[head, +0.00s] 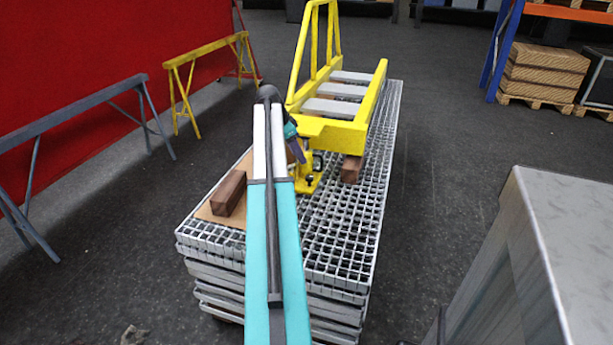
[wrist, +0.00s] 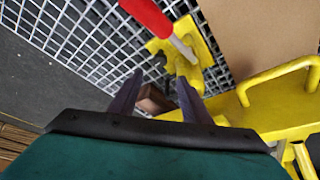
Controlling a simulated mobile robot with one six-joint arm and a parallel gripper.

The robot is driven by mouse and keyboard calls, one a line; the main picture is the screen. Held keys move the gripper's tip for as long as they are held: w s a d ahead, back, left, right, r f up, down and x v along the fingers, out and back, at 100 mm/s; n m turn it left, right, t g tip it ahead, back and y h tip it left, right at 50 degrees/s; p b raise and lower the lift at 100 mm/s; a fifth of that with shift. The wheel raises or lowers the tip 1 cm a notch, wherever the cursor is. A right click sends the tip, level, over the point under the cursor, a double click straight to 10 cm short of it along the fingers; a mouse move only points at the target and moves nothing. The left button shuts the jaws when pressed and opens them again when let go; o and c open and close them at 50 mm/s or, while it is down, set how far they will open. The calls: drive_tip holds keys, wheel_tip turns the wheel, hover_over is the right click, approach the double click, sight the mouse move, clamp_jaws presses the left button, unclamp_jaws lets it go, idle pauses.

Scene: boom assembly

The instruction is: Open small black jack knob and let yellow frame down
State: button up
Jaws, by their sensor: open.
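The yellow frame (head: 338,133) lies over the grating stack in the head view, its front end raised above the grating. Its yellow parts also show at the right of the wrist view (wrist: 285,112). The yellow jack (head: 308,182) stands under the frame's front end, partly hidden by my arm. In the wrist view the jack (wrist: 203,45) has a red handle (wrist: 148,15). A small dark spot beside it may be the black knob (wrist: 160,58), but I cannot tell surely. My gripper (wrist: 158,88) is open, its fingers apart, pointing toward the jack with nothing between the tips.
A brown wooden block (head: 351,169) stands under the frame's front edge. Another block (head: 228,193) lies on a brown board at the left of the grating stack (head: 335,240). A grey cabinet (head: 560,230) is at right. Trestles stand at left.

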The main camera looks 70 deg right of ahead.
sight(309, 176)
drive_tip(key=x, duration=1.1)
drive_tip(key=shift+f, duration=0.4)
